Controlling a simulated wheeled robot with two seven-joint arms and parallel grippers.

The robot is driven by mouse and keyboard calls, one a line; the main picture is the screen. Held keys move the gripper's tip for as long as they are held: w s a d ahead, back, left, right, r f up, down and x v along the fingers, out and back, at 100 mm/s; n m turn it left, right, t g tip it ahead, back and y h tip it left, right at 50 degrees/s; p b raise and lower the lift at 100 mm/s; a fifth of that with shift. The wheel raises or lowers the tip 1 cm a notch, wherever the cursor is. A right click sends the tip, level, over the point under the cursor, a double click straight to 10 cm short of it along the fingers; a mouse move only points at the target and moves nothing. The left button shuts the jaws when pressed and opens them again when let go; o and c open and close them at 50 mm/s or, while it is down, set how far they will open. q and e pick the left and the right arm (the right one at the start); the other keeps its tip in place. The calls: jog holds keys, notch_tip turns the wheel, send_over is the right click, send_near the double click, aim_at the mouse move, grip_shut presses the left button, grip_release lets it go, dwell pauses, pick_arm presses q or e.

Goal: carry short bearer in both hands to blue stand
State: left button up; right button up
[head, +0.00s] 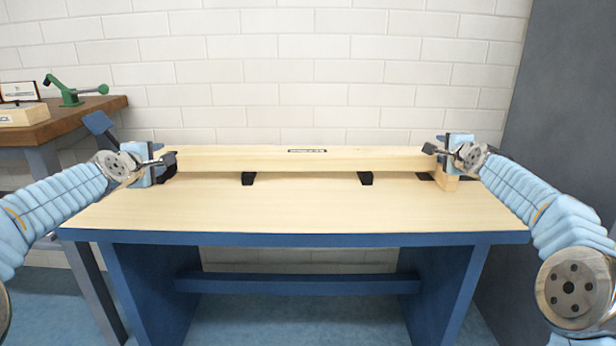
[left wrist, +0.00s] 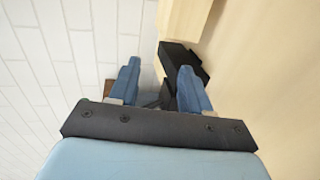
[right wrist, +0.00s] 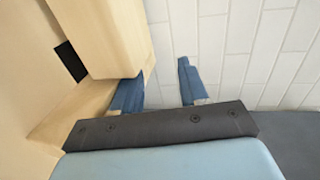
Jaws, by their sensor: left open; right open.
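The short bearer, a pale wooden beam (head: 300,160), lies lengthwise across the back of the blue-framed table (head: 300,238), raised on black supports (head: 248,178). My left gripper (head: 166,161) is open at its left end. In the left wrist view the beam end (left wrist: 184,18) shows beyond the open fingers (left wrist: 158,78), beside a black block (left wrist: 182,58). My right gripper (head: 436,146) is open at the right end. In the right wrist view the beam (right wrist: 105,35) lies left of the gap between its fingers (right wrist: 157,82), and the left finger is close to it.
A wooden block (head: 446,181) stands on the table by the right end of the beam. A brown bench (head: 60,121) at the left bears a green tool (head: 70,95) and a wooden box (head: 22,115). The table's front is clear. A white brick wall (head: 320,70) stands behind.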

jog(key=s, duration=0.6)
jog(key=shift+s+r, duration=0.35)
jog(key=shift+s, duration=0.05)
jog(key=shift+s+a+r, duration=0.1)
jog(key=shift+s+r, duration=0.1)
jog(key=shift+r, duration=0.15)
